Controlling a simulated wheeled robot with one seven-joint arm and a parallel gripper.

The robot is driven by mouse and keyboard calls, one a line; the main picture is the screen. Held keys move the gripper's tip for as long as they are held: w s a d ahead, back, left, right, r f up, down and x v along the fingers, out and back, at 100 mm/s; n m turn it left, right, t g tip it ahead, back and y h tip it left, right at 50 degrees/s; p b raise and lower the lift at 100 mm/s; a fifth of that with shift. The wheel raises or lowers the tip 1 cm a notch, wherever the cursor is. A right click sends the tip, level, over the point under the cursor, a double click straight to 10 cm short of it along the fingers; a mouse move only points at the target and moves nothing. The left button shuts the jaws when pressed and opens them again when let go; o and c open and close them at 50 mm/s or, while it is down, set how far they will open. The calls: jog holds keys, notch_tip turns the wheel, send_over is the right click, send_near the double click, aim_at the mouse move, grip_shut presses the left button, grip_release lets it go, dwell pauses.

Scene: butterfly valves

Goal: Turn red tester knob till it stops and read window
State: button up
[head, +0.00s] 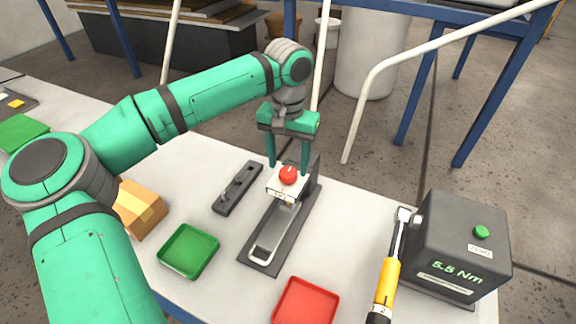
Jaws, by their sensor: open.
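The red tester knob (288,175) sits on top of a small white block (285,189) at the far end of a dark fixture (258,262) on the table. My gripper (288,166) points down over the knob, its two green fingers apart, one to the left of the knob and one to the right. I cannot tell whether the fingers touch the knob. A box-shaped tester (460,250) at the right has a display reading 5.5 Nm and a green button (481,232).
A torque wrench with a yellow handle (388,280) lies beside the tester. A green tray (188,250), a red tray (306,303), a cardboard box (141,207) and a dark slotted bar (238,187) are on the table (345,235). White railings stand behind it.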

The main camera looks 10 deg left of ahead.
aim_at(288, 172)
notch_tip(288, 172, up, 9)
jog(key=shift+f, duration=0.2)
jog(key=shift+a, duration=0.1)
dwell(0.5)
